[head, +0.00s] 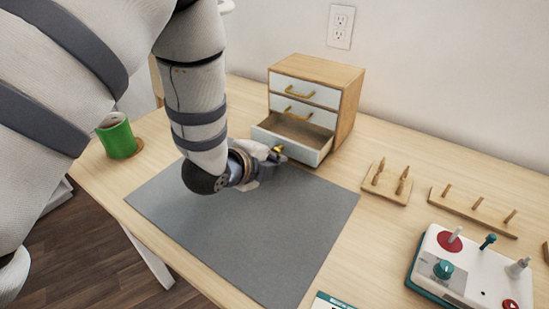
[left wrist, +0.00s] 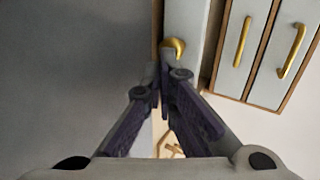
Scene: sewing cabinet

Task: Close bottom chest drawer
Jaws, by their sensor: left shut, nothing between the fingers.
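A small wooden chest (head: 348,108) with pale drawer fronts and gold handles stands at the back of the table. Its bottom drawer (head: 306,147) is pulled out and looks empty inside. The upper two drawers are shut. My left gripper (head: 276,156) is at the bottom drawer's front, by its gold handle, and partly covers that front. In the left wrist view my left gripper (left wrist: 164,75) has its fingertips together, right by the gold handle (left wrist: 174,47) of the bottom drawer. I cannot tell whether they touch it. My right gripper is not in view.
A grey mat (head: 270,225) covers the table in front of the chest. A green mug (head: 117,138) stands at the left. Wooden peg racks (head: 387,184) (head: 474,212) and a white control box (head: 465,268) stand at the right. A wall is behind the chest.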

